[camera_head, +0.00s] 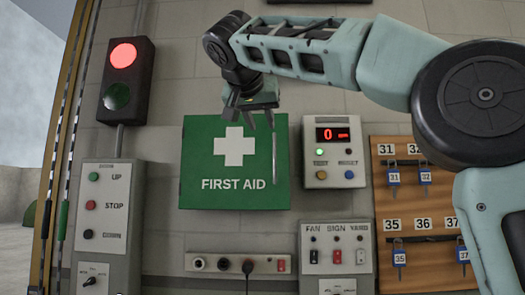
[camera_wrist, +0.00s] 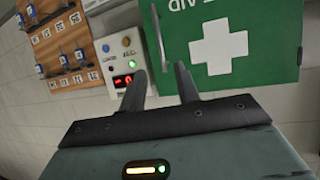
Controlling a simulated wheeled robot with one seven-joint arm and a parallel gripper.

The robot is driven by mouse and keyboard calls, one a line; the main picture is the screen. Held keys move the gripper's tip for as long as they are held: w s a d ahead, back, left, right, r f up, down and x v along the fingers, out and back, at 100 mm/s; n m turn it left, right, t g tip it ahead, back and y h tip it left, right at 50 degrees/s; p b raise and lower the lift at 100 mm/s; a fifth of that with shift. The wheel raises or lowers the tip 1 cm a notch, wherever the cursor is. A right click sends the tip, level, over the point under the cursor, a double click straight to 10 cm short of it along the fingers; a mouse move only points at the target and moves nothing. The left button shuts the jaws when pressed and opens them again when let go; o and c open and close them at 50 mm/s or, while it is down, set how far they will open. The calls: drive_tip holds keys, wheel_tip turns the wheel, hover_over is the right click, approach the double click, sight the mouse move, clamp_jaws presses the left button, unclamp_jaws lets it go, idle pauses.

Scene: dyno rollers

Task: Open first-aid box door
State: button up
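The green first-aid box (camera_head: 215,165) hangs on the wall with a white cross on its door, which looks shut. A thin grey upright handle (camera_head: 274,160) runs along the door's right side. My gripper (camera_head: 249,112) is at the box's top edge, near the handle's upper end. In the wrist view the box (camera_wrist: 265,55) shows upside down at the upper right. The handle (camera_wrist: 157,38) appears between the spread fingertips of my gripper (camera_wrist: 159,70). The fingers are apart and nothing is gripped; whether they touch the handle is unclear.
A counter box with a red display (camera_head: 335,150) is right of the first-aid box. A key board (camera_head: 408,220) is farther right. A socket strip (camera_head: 230,265) and switch panel (camera_head: 340,240) are below. A control panel (camera_head: 105,215) and traffic light (camera_head: 127,80) are left.

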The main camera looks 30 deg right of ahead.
sight(274, 156)
drive_tip(key=p+x, duration=0.1)
drive_tip(key=x, duration=0.4)
drive_tip(key=p+x, duration=0.2)
drive_tip(key=x, duration=0.4)
drive_tip(key=p+x, duration=0.2)
drive_tip(key=x, duration=0.4)
drive_tip(key=shift+w+d+r, duration=0.1)
drive_tip(key=shift+d+r, duration=0.15)
clamp_jaws()
